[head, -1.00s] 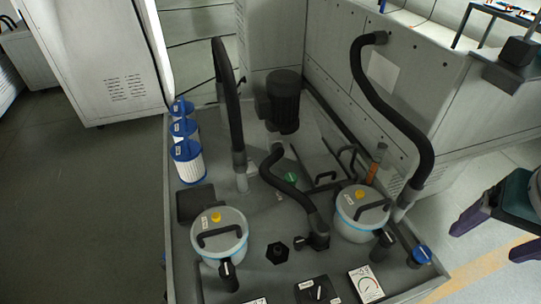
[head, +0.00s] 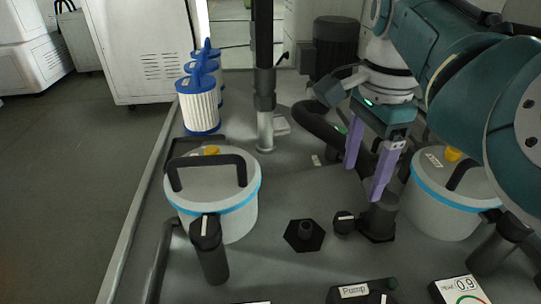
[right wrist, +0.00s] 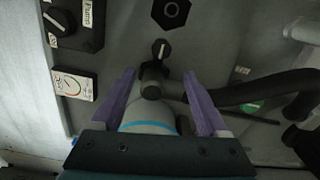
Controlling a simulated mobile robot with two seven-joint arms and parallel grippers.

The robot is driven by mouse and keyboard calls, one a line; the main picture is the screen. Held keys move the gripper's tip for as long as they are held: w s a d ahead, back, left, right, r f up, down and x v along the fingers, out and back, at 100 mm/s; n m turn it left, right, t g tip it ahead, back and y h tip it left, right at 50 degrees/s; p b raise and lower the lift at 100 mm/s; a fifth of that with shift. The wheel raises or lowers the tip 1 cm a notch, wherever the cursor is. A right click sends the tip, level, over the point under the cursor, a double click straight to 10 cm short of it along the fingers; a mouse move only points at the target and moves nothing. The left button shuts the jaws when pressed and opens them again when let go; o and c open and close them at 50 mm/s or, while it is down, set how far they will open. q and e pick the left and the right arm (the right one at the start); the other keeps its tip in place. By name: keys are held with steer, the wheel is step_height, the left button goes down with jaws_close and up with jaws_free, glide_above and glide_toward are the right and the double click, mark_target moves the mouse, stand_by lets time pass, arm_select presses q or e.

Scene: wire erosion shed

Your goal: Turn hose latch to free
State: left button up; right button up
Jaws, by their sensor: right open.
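A small black knob with a white mark (head: 344,222), which looks like the hose latch, sits beside a dark hose coupling (head: 380,215) on the grey deck. In the right wrist view the knob (right wrist: 160,48) is just beyond the coupling (right wrist: 152,85), its white mark pointing roughly along the picture's vertical. My right gripper (head: 362,183) has two purple fingers spread apart and empty, above the coupling. In the right wrist view its fingertips (right wrist: 159,73) lie on either side of the coupling, short of the knob. My left gripper is not in view.
Two lidded canisters with blue bands stand at left (head: 245,205) and right (head: 425,205). A hex fitting (head: 304,235), a "Pump" switch (head: 355,291) and a gauge (head: 462,291) are nearby. A black hose (right wrist: 250,92) runs right from the coupling. White filters (head: 199,105) stand at back left.

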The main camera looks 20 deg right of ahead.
mark_target(345, 218)
steer(key=f+b, duration=0.1)
steer(key=f, duration=0.2)
steer(key=f+b, duration=0.2)
steer(key=f, duration=0.2)
steer(key=f+b, duration=0.1)
steer(key=f, duration=0.2)
steer(key=shift+w+a+f+b, duration=0.15)
steer(key=shift+a+f+b, duration=0.1)
steer(key=shift+b, duration=0.15)
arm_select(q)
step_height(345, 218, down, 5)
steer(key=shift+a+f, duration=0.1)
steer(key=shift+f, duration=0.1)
arm_select(e)
steer(key=shift+r, duration=0.1)
steer(key=shift+c, duration=0.4)
jaws_close()
